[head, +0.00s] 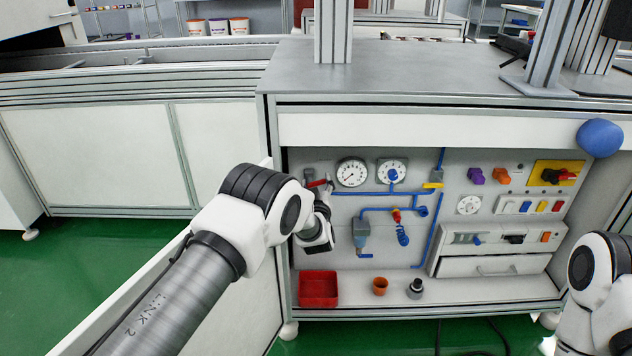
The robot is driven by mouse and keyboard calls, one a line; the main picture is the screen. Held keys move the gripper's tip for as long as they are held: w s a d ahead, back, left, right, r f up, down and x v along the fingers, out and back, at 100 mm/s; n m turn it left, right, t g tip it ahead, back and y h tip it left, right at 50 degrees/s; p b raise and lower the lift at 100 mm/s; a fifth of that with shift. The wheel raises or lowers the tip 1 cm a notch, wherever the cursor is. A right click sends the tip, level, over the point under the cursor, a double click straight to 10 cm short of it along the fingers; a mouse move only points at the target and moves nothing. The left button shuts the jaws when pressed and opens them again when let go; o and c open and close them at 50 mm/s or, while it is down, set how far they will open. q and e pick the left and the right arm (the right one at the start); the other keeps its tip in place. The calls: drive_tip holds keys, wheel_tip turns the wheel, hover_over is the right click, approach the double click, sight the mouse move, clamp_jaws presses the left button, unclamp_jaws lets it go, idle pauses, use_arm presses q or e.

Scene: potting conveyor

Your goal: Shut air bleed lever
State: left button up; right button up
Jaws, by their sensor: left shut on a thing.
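My left gripper (322,187) is at the upper left of the panel bay, beside the left pressure gauge, and is partly hidden by my own wrist. It is shut on a small red lever (316,183), which I take to be the air bleed lever; the contact is small and hard to make out. Blue air piping (375,193) runs from there to the right.
A red bin (318,289), an orange pot (380,286) and a dark-topped fitting (415,288) stand on the bay floor. An open white door (235,300) is at the left. Knobs and switches (503,176) fill the right side.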

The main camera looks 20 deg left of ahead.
use_arm(q)
drive_tip(key=shift+f+m, duration=0.2)
drive_tip(key=shift+m, duration=0.7)
drive_tip(key=shift+f+m, duration=0.15)
drive_tip(key=shift+m, duration=0.75)
drive_tip(key=o, duration=1.2)
drive_tip(key=shift+c, duration=0.2)
drive_tip(key=v, duration=1.2)
